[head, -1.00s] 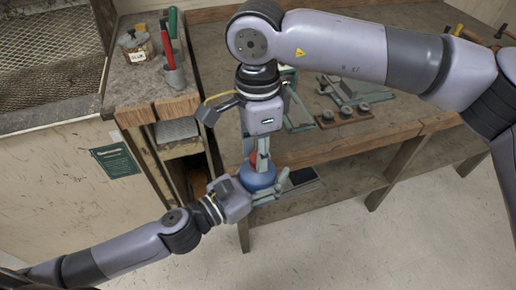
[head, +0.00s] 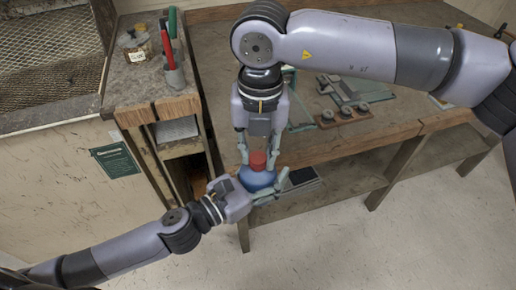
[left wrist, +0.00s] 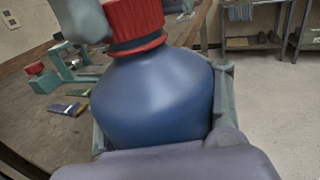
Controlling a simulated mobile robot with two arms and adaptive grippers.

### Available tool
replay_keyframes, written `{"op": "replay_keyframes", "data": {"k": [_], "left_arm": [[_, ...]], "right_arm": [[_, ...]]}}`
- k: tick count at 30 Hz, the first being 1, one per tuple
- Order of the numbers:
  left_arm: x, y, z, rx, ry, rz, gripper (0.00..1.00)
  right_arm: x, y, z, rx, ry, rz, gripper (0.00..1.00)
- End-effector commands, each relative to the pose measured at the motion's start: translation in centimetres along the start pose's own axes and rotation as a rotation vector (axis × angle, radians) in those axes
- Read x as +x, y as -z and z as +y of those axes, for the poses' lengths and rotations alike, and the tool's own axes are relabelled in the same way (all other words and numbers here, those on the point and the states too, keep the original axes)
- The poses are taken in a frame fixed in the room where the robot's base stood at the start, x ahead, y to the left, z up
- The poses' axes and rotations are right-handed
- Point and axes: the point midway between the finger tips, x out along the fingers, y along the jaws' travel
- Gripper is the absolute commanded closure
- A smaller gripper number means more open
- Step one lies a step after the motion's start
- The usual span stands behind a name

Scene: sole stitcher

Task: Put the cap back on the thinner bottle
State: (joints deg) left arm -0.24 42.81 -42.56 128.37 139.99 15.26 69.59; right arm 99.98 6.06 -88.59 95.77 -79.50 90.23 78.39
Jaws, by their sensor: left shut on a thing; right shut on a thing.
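A blue bottle (head: 257,181) stands roughly upright in my left gripper (head: 274,186), held off the floor in front of the bench. My left gripper is shut around its body, and the bottle fills the left wrist view (left wrist: 155,100). A red cap (head: 258,160) sits at the top of the bottle; it also shows in the left wrist view (left wrist: 136,20), above a dark ring at the neck. My right gripper (head: 258,155) points down from above with its fingers on both sides of the cap, shut on it. Whether the cap is fully seated I cannot tell.
The wooden bench (head: 350,145) is behind the grippers, with a green-grey device (head: 350,95) and a small holder of round parts (head: 345,115). A side bench at left bears a jar (head: 137,47) and a cup of tools (head: 173,75). The floor at front right is clear.

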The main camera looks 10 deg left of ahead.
Motion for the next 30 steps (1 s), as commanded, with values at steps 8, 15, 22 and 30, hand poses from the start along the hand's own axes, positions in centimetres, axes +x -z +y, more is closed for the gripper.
{"op": "replay_keyframes", "data": {"k": [8, 15, 22, 30], "left_arm": [[-0.03, 0.02, -0.17, 0.000, 0.004, 0.000, 1.00], [-0.03, 0.02, -0.16, 0.000, 0.004, 0.000, 1.00], [-0.03, 0.02, -0.16, 0.000, 0.004, 0.000, 1.00], [-0.02, 0.00, -0.12, 0.000, 0.003, 0.000, 1.00]], "right_arm": [[-0.09, -0.17, -0.09, 0.527, 0.002, -0.018, 0.82], [-0.04, -0.13, -0.09, 0.963, 0.003, -0.027, 0.82], [-0.04, -0.12, -0.07, 1.111, 0.002, -0.029, 0.82], [-0.01, -0.08, -0.07, 1.107, 0.004, -0.028, 0.59]]}}
